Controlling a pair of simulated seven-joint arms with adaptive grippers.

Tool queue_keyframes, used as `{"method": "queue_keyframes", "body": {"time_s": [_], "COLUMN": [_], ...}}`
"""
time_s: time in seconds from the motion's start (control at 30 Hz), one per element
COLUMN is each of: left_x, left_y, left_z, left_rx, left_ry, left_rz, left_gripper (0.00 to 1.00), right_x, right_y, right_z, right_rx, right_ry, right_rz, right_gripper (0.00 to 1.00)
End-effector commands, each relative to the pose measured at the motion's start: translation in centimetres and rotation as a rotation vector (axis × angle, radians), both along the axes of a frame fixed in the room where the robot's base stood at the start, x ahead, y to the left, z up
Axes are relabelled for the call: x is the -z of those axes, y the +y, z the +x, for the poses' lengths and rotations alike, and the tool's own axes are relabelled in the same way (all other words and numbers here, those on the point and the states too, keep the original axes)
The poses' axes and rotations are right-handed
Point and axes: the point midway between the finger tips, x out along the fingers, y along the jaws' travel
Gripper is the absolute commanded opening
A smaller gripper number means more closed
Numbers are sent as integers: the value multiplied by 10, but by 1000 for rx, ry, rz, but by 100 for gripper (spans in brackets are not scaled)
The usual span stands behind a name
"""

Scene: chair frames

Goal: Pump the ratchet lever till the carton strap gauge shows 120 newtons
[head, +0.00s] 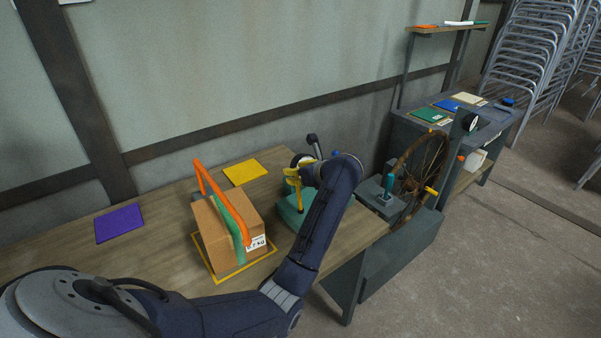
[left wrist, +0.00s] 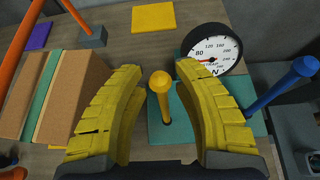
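The carton (head: 215,240) stands on the table with a green strap (head: 238,222) around it and a weight label on its side. To its right is a teal base (head: 284,208), mostly behind my arm. In the left wrist view a yellow ball-topped lever (left wrist: 161,84) and a blue ball-topped lever (left wrist: 283,86) rise near the round gauge (left wrist: 211,50). The gauge has a white face with marks including 80 and 120; I cannot read the needle surely. My left gripper (left wrist: 160,100) is open, its fingers either side of the yellow lever, with gaps visible. My right gripper is not in view.
An orange bar (head: 219,205) rises beside and over the carton. Purple (head: 119,223) and yellow (head: 245,172) sheets lie flat on the table. A spoked wheel (head: 420,170) and side bench (head: 480,120) stand right. The table's front-left top is clear.

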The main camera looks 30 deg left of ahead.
Motion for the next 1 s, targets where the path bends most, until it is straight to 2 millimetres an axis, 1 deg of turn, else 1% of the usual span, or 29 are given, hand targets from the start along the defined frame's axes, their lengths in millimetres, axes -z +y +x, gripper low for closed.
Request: {"method": "queue_keyframes", "body": {"time_s": [0.03, 0.23, 0.47, 1.0], "left_x": [0, 0, 0, 4], "left_y": [0, 0, -3, -50], "left_z": [0, 0, -1, -19], "left_rx": [0, 0, 1, 3], "left_ry": [0, 0, 0, 3], "left_rz": [0, 0, 0, -5], "left_gripper": [23, 0, 0, 0], "right_x": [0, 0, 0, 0], "right_y": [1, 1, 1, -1], "right_z": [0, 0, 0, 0], "right_rx": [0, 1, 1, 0], "right_ry": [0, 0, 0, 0], "right_rz": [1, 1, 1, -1], "right_gripper": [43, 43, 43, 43]}}
